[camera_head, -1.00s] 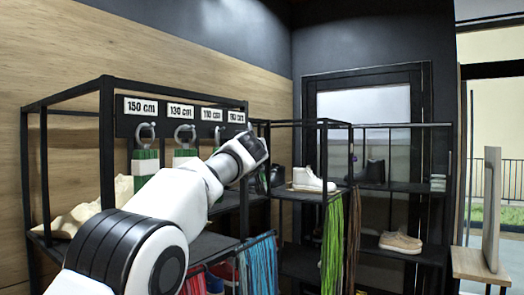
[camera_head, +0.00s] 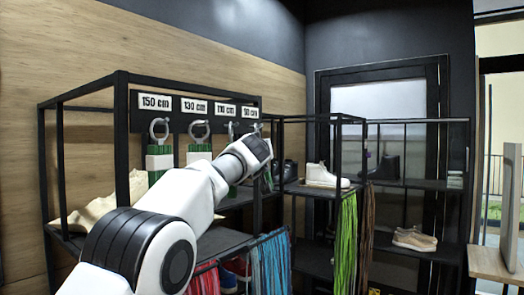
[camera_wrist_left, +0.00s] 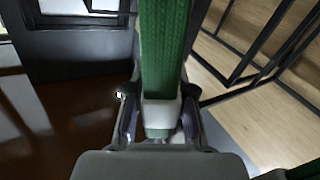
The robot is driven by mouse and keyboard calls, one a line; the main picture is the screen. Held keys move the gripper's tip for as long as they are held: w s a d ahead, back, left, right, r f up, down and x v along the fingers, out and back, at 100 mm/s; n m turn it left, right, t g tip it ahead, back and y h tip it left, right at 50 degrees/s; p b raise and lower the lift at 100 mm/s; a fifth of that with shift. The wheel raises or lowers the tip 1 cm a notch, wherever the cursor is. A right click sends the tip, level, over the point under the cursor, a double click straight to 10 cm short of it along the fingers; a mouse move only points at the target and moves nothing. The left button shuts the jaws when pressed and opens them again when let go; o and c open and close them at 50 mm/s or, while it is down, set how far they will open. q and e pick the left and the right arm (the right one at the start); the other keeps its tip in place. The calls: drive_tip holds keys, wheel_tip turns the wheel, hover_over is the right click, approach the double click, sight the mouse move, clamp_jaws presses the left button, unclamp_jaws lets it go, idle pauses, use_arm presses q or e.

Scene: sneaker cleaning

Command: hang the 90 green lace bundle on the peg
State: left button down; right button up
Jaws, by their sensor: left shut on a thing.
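A green lace bundle (camera_wrist_left: 163,45) with a pale band fills the middle of the left wrist view. My left gripper (camera_wrist_left: 160,118) is shut on it, with one finger on each side of the band. In the head view my left arm reaches to just below the 90 cm label (camera_head: 250,112), and its wrist hides the 90 cm peg and most of the held bundle. Green bundles hang by rings under the 150 cm label (camera_head: 155,101) and the 130 cm label (camera_head: 194,106). A ring (camera_head: 231,131) shows under the 110 cm label. My right gripper is not in view.
The black rack frame (camera_head: 121,150) has an upright close to my arm. Red and blue laces (camera_head: 271,265) hang below its shelf. Bright green and brown laces (camera_head: 346,240) hang to the right. Shoes, such as a white sneaker (camera_head: 325,176), stand on the shelves behind.

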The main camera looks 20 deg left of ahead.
use_arm(q)
drive_tip(key=c, duration=0.9)
unclamp_jaws()
